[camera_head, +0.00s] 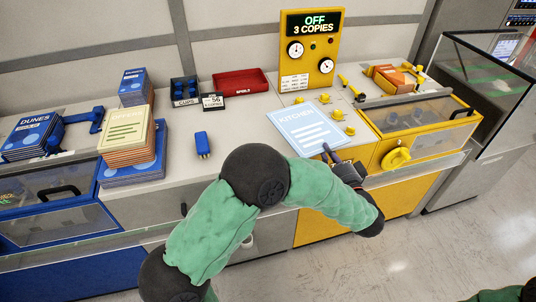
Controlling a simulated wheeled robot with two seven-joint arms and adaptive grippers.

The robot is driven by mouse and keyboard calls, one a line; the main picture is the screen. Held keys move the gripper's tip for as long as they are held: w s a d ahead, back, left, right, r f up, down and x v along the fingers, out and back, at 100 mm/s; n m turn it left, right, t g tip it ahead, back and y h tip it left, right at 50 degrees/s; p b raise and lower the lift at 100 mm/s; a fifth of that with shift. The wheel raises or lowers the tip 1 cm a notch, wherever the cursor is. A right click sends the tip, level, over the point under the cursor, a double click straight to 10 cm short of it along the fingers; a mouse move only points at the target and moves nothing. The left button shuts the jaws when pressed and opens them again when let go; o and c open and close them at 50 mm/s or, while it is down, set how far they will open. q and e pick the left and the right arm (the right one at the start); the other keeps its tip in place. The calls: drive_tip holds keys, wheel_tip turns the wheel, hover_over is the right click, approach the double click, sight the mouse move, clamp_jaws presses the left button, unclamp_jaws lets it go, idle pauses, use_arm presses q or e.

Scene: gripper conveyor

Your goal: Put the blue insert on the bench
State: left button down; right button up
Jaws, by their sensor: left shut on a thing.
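A light blue sheet (303,126) headed KITCHEN, the only loose blue insert-like sheet I see, is above the yellow machine's left part and the bench edge. My left gripper (330,154) is shut on its lower right corner. Whether the sheet touches the surface beneath is unclear. The pale bench (240,125) stretches left of it, with a bare stretch in the middle. My left arm crosses in front of the bench and hides part of its front edge. My right gripper is out of view.
A small blue block (202,144) lies on the bench. Stacks of DUNES booklets (28,137) and a cream-topped stack (126,132) stand left. A CUPS holder (184,91) and red tray (240,82) are behind. The yellow control panel (312,48) reads OFF, 3 COPIES.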

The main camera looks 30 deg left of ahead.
sight(300, 154)
use_arm(q)
drive_tip(key=a+f, duration=0.1)
drive_tip(key=a, duration=0.1)
drive_tip(key=s+a+f+b, duration=0.1)
drive_tip(key=a, duration=0.2)
drive_tip(key=s+a+f+b, duration=0.1)
drive_tip(key=a, duration=0.1)
drive_tip(key=shift+a+f, duration=0.25)
drive_tip(key=shift+a, duration=0.15)
drive_tip(key=s+a+f+b, duration=0.1)
drive_tip(key=a+f+b, duration=0.3)
drive_tip(key=f, duration=0.5)
drive_tip(key=shift+a, duration=0.9)
drive_tip(key=shift+s+f, duration=0.1)
drive_tip(key=shift+f, duration=0.05)
drive_tip(key=shift+f, duration=0.1)
drive_tip(key=c, duration=1.3)
unclamp_jaws()
